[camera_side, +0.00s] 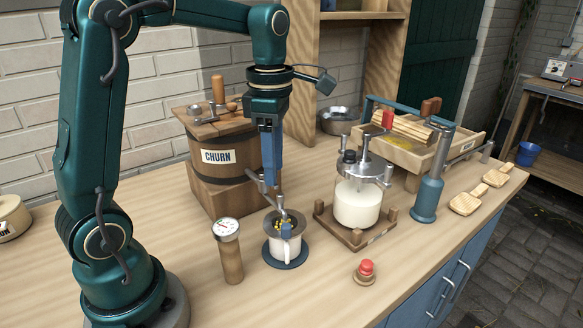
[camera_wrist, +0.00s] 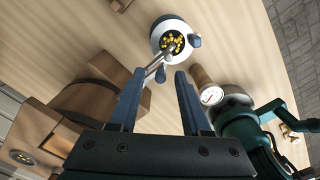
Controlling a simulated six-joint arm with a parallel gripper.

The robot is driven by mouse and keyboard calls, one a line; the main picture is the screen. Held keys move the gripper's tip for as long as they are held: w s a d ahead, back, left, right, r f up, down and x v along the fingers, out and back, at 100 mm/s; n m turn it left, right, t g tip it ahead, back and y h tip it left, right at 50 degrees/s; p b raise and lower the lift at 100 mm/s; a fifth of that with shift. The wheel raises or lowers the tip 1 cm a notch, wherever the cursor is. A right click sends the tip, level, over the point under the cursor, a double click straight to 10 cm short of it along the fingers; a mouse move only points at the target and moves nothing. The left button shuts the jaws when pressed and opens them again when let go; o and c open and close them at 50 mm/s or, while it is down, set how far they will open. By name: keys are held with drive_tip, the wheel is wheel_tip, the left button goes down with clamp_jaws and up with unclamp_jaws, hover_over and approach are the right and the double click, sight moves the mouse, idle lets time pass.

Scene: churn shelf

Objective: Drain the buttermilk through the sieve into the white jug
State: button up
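The wooden churn (camera_side: 215,156), labelled CHURN, stands on a wooden block at the back. A metal tap (camera_side: 262,186) sticks out at its lower right; a metal piece with a dark end (camera_wrist: 160,73) shows in the wrist view. The white jug (camera_side: 284,249) stands upright below on a round blue mat (camera_side: 286,263). A sieve (camera_side: 282,223) with yellow grains sits in the jug's mouth, also seen from above in the wrist view (camera_wrist: 172,43). My gripper (camera_side: 270,184) points down beside the tap, its fingers (camera_wrist: 160,72) apart and holding nothing visible. Whether it touches the tap is unclear.
A dial gauge on a wooden post (camera_side: 231,252) stands left of the jug. A glass jar of white liquid (camera_side: 357,203) on a wooden stand is at right. A red button (camera_side: 366,268) is in front. Behind are a blue cylinder (camera_side: 427,196), a wooden tray (camera_side: 410,148) and a metal bowl (camera_side: 339,121).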

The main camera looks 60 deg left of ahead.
drive_tip(key=shift+r, duration=2.55)
drive_tip(key=shift+d+r, duration=0.15)
drive_tip(key=shift+r, duration=0.05)
drive_tip(key=s+d+f+m+t, duration=0.2)
drive_tip(key=s+m, duration=0.3)
drive_tip(key=m, duration=0.8)
drive_tip(key=s+d+f+m+t, duration=0.3)
drive_tip(key=s+m, duration=0.3)
drive_tip(key=m, duration=0.7)
drive_tip(key=shift+d+f+m+t, duration=0.3)
drive_tip(key=shift+d+f, duration=0.05)
drive_tip(key=shift+d, duration=0.45)
